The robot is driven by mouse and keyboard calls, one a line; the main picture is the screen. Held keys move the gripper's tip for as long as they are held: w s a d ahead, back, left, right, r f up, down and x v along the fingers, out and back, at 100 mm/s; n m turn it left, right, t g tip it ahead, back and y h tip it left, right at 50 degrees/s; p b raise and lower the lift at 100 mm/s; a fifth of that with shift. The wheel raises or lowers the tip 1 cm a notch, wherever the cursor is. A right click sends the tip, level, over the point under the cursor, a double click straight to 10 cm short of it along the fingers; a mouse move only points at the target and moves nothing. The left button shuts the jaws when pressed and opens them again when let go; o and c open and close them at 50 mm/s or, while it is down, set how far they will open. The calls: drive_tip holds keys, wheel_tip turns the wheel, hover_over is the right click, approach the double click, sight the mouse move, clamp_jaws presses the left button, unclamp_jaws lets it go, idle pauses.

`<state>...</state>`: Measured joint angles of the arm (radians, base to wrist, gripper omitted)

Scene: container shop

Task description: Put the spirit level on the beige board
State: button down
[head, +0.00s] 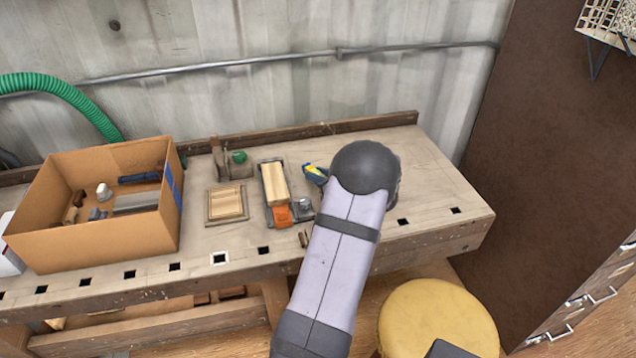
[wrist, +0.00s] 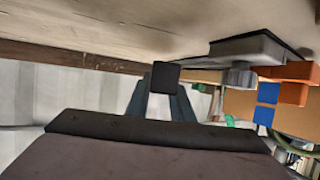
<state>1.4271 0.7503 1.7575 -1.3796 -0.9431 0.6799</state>
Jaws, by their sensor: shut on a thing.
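The beige board (head: 227,203) lies flat on the workbench, right of the cardboard box, and nothing is on it. My gripper (wrist: 163,92) is shut on the spirit level, whose dark square end (wrist: 166,77) shows between the fingers in the wrist view. In the head view my arm hides most of the gripper; a small yellow and blue part (head: 316,173) sticks out left of my wrist, apparently the held level and a finger. The gripper is right of the board, beyond the grey tray. Most of the level is hidden.
A grey tray (head: 267,192) with a wooden block (head: 274,181) and an orange piece (head: 282,215) stands between the board and my gripper. A green-topped object (head: 238,158) stands behind the board. An open cardboard box (head: 95,240) of tools is at left. The bench's right end is clear.

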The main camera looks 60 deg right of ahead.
wheel_tip(320, 180, up, 6)
drive_tip(key=shift+r, duration=0.25)
drive_tip(key=w+a+r+n+y+p, duration=0.1)
drive_tip(key=w+a+r+p, duration=0.1)
drive_tip(key=w+a+r, duration=0.65)
drive_tip(key=w+a+r+p, duration=0.1)
drive_tip(key=w+a+r, duration=0.2)
drive_tip(key=w+a, duration=0.55)
drive_tip(key=m+g+h, duration=0.3)
drive_tip(key=m+h, duration=0.3)
hover_over(274, 179)
wheel_tip(274, 179, down, 7)
drive_tip(key=shift+s+r, duration=0.15)
drive_tip(key=shift+f+p, duration=0.35)
drive_tip(key=shift+f, duration=4.65)
drive_tip(key=shift+f, duration=0.1)
